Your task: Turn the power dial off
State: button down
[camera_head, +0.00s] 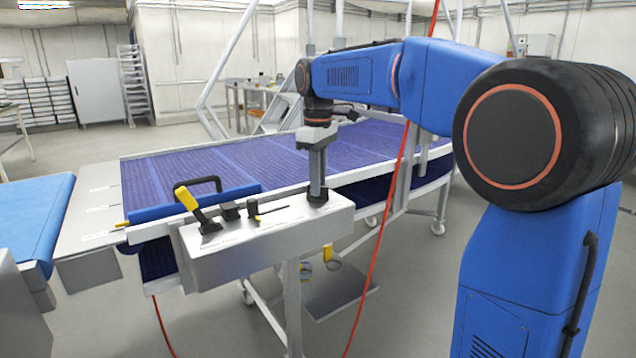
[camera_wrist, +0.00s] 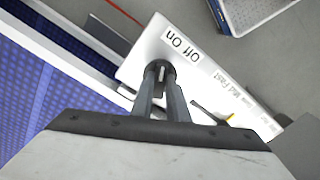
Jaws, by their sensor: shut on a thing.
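The power dial is a small black round knob, seen between my fingertips in the wrist view (camera_wrist: 159,70). It sits on a light grey control box (camera_head: 240,255), beside an upside-down "Off On" label (camera_wrist: 181,45). In the head view my gripper (camera_head: 318,192) points straight down onto the right end of the box top and mostly hides the dial. My gripper's fingers (camera_wrist: 160,85) are shut on the dial, one at each side. I cannot tell which word the dial points to.
A yellow-handled lever (camera_head: 186,198) stands at the box's left end. A small black lever (camera_head: 253,208) sits mid-box, near a "Slow Med Fast" label. A purple conveyor belt (camera_head: 230,165) runs behind. A red cable (camera_head: 391,185) hangs right of my gripper.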

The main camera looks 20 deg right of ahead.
jog(key=m, duration=0.5)
jog(key=shift+m, duration=0.4)
jog(key=m, duration=0.5)
jog(key=shift+m, duration=0.4)
jog(key=c, duration=1.7)
grip_release()
notch_tip(320, 180, up, 18)
jog(key=shift+f, duration=0.25)
